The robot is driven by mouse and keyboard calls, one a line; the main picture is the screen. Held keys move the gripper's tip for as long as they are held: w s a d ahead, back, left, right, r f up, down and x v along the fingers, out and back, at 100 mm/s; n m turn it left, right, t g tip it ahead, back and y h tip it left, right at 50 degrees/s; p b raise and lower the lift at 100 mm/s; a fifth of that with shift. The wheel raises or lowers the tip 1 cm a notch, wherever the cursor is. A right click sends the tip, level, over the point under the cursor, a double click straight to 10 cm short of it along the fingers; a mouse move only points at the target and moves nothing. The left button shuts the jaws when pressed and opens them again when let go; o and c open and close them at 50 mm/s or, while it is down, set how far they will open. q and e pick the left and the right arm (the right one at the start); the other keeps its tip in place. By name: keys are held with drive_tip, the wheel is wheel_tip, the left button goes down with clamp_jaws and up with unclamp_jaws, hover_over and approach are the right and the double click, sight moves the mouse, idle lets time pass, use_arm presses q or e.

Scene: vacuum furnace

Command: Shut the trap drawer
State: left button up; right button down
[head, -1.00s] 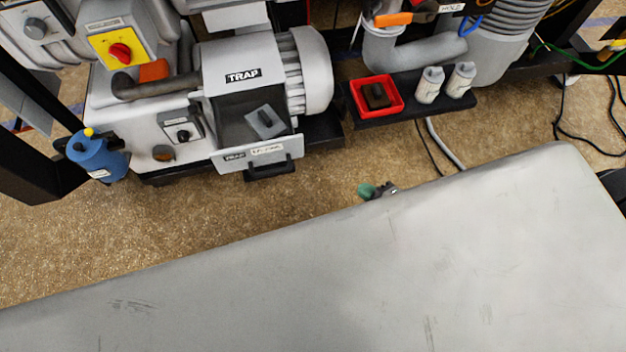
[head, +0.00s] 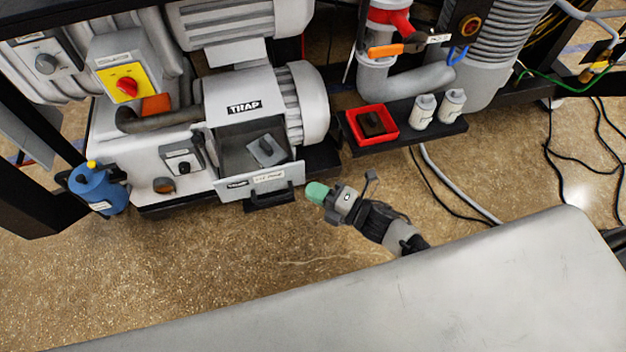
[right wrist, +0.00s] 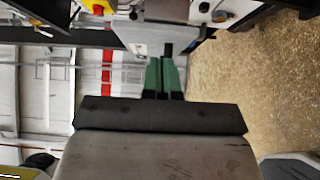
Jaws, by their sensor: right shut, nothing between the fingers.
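The trap drawer (head: 262,182) is pulled out of the grey housing labelled TRAP (head: 243,100). Its front panel has labels and a black handle (head: 268,197). A grey plate with a dark knob (head: 266,150) lies inside the open drawer. My right gripper (head: 316,192) has green fingertips and is just right of the drawer handle, apparently apart from it. In the right wrist view the green fingers (right wrist: 161,74) are together with nothing between them, and the light drawer front (right wrist: 145,40) shows beyond them. My left gripper is out of view.
A red tray (head: 352,126) and two white bottles (head: 424,110) stand on a black shelf right of the housing. A blue bottle (head: 97,188) stands at left. Cables (head: 590,150) lie on the floor at right. The floor in front of the drawer is clear.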

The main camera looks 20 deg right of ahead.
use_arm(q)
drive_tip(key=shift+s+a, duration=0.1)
use_arm(e)
drive_tip(key=shift+w, duration=1.3)
use_arm(q)
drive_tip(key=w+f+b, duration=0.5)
drive_tip(key=b, duration=0.2)
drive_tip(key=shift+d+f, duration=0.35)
use_arm(e)
drive_tip(key=w, duration=1.6)
drive_tip(key=shift+d+r, duration=0.1)
